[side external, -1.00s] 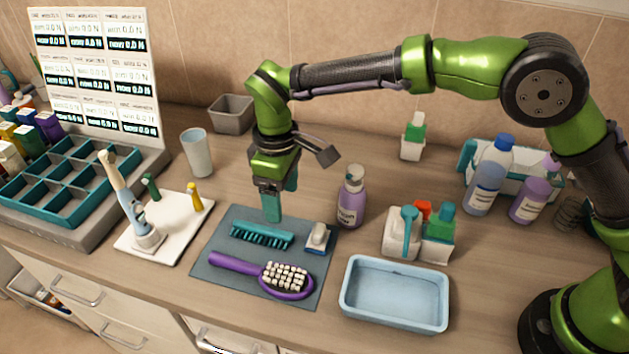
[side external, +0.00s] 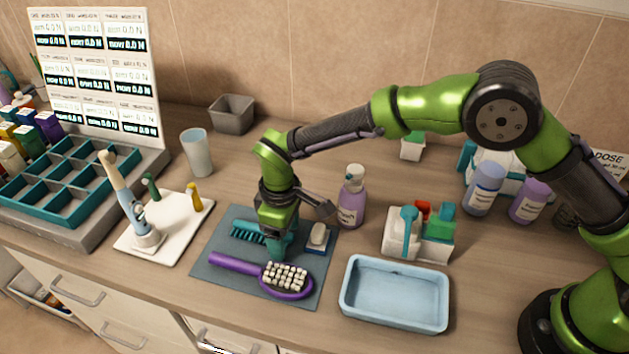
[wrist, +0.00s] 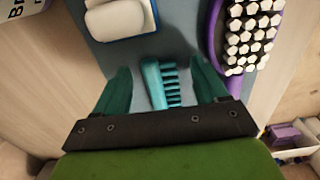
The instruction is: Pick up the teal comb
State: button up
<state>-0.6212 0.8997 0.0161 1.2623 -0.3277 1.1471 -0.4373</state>
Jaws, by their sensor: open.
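The teal comb (side external: 246,232) lies on the grey-blue mat (side external: 225,262), its right part hidden behind my gripper in the side view. My gripper (side external: 277,250) is low over the comb's right end. In the wrist view the comb (wrist: 161,84) shows between the two teal fingers of my open gripper (wrist: 162,82), with a gap on each side. The end of the comb points up in that view, and its teeth face right. The rest of it is hidden under the gripper body.
A purple brush (side external: 285,278) lies in front of the comb, and a small white block on a blue base (side external: 318,237) lies to its right. A pale blue tray (side external: 395,320) sits at front right, and a white board (side external: 180,233) is at left.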

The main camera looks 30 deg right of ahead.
jog(key=shift+c, duration=0.4)
jog(key=c, duration=1)
jog(key=shift+r, duration=0.1)
jog(key=shift+c, duration=0.2)
